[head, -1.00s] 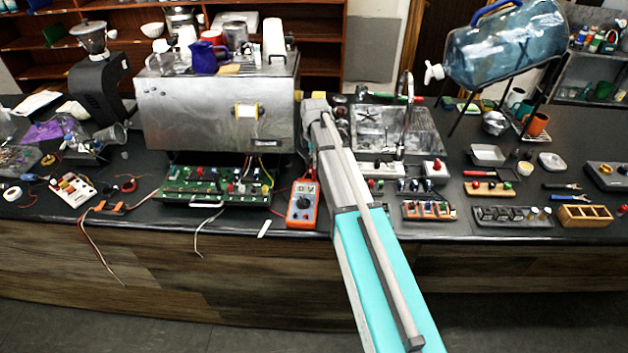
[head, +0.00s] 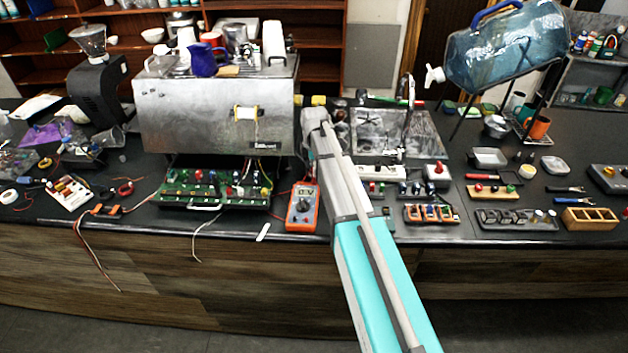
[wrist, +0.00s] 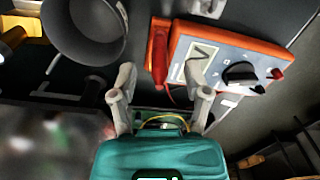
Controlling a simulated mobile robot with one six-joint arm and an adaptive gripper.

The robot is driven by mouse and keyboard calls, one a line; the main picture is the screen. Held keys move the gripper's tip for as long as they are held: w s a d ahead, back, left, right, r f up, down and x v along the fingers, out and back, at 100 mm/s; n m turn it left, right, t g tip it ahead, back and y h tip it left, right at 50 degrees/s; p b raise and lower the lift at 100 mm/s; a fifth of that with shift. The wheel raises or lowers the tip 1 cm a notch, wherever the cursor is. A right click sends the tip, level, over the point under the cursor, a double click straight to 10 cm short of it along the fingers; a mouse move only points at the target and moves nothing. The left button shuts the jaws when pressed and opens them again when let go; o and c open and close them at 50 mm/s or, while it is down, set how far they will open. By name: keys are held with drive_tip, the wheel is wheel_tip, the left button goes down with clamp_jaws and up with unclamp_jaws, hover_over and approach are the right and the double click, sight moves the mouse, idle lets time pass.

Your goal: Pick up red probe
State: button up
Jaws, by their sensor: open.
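The red probe (wrist: 158,54) lies along the side of the orange multimeter (wrist: 232,62) in the wrist view. My gripper (wrist: 162,70) is open, with one finger on each side of the probe's line. The right finger overlaps the near edge of the multimeter in the picture; I cannot tell whether it touches. The multimeter also shows in the head view (head: 302,206), on the front of the counter just left of my arm. My fingertips and most of the probe are hidden or too small to tell in the head view.
A green circuit board (head: 215,188) sits left of the multimeter, under the steel brewer (head: 215,115). A metal sink (head: 425,135) and several small part racks (head: 430,214) stand right of my arm. A dark round cylinder (wrist: 85,30) is close to the left finger in the wrist view.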

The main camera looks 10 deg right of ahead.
sight(314, 184)
drive_tip(key=shift+a+f+b, duration=0.1)
drive_tip(key=shift+f+b, duration=1.9)
drive_tip(key=shift+f, duration=0.3)
clamp_jaws()
